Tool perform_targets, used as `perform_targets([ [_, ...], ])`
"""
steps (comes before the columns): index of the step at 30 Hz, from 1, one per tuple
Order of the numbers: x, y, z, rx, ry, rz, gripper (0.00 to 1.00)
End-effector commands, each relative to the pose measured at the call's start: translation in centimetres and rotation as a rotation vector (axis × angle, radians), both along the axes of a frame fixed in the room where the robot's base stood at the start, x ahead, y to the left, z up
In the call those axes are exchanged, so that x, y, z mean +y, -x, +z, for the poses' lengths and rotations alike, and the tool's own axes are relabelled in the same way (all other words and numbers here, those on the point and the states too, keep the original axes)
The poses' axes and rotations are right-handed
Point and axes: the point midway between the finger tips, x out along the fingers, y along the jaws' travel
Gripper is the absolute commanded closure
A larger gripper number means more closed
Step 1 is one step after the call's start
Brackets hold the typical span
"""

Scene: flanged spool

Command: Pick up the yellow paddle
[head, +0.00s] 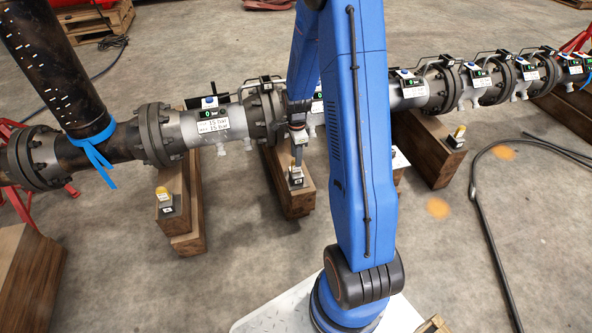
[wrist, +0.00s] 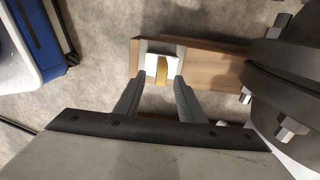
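In the wrist view a yellow paddle (wrist: 161,70) stands in a white holder (wrist: 151,64) near the end of a wooden block. My gripper (wrist: 160,80) is open, with one fingertip on each side in the picture and a gap between them and the yellow part. I cannot tell how far the tips are above it. In the head view my gripper (head: 297,158) points down over the holder on the middle wooden block (head: 298,197). The yellow part is mostly hidden there.
A flanged pipe (head: 193,126) with gauges runs behind my gripper; its flange bolts (wrist: 284,127) are close on the right in the wrist view. Other yellow-topped pieces stand on the left block (head: 163,193) and right block (head: 459,132). A black hose (head: 482,205) lies right.

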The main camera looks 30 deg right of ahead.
Motion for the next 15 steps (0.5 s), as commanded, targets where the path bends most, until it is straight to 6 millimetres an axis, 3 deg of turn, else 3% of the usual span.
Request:
perform_targets([
  [8, 0.0, 0.0, -1.3, 0.001, 0.000, 0.000, 0.64],
  [15, 0.1, -0.2, -4.3, 0.003, -0.001, 0.000, 0.64],
])
